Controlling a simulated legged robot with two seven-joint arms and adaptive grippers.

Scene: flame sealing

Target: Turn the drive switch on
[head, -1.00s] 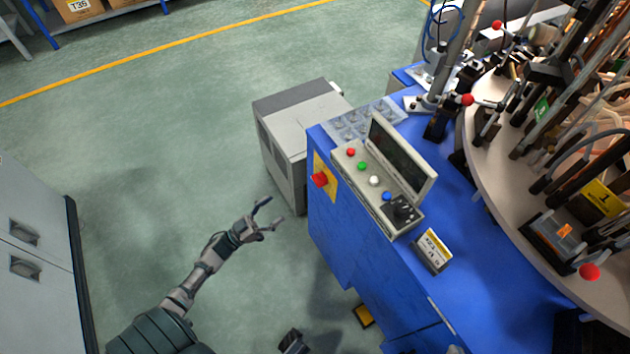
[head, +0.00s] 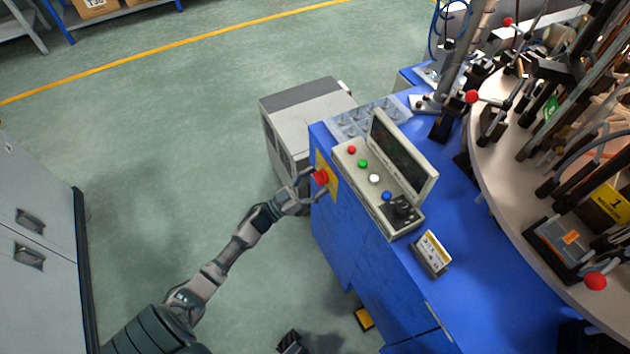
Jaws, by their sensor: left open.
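A red switch (head: 320,177) sits on a yellow plate (head: 331,188) on the left side face of the blue machine cabinet (head: 350,233). I take it for the drive switch. My left gripper (head: 309,187) is open, with its fingers right at the red switch. I cannot tell whether they touch it. My right gripper does not show clearly; only a dark part stands at the bottom edge.
A control panel (head: 356,185) with red, green, white and blue buttons and a screen (head: 402,157) stands on the cabinet top. A grey box (head: 305,103) stands behind. A round table (head: 482,178) with rods is at right. Open floor lies left.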

